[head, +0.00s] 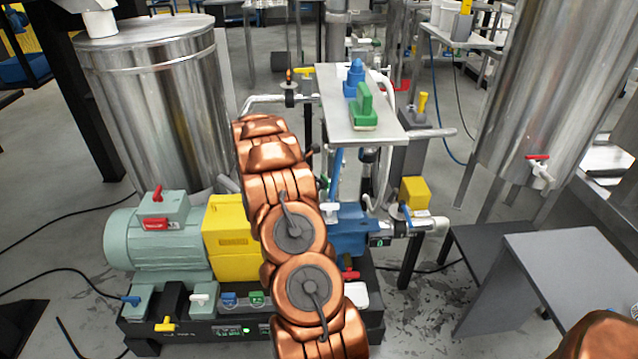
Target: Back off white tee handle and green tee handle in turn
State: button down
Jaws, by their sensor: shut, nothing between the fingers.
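A white tee handle (201,299) stands on the left front of the skid, beside a small blue fitting and a small green one. Another white tee-shaped handle (329,211) shows just right of my arm, near the blue pump body. I cannot tell which white handle is the task's. No green tee handle shows clearly; a small greenish part beside my arm is too small to tell. My copper arm rises through the middle of the view and covers part of the skid. My gripper cannot be made out; the arm hides its place.
A green motor (150,243) with a red tee handle (157,194) and a yellow coupling guard (232,240) stand left of my arm. Blue (131,300) and yellow (166,324) tee handles are nearby. A raised plate (340,104) holds blue and green items. A grey table (560,265) stands right.

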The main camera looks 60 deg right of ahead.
jog(key=shift+s+r+n, duration=0.1)
jog(key=shift+s+n, duration=0.05)
jog(key=shift+n, duration=0.25)
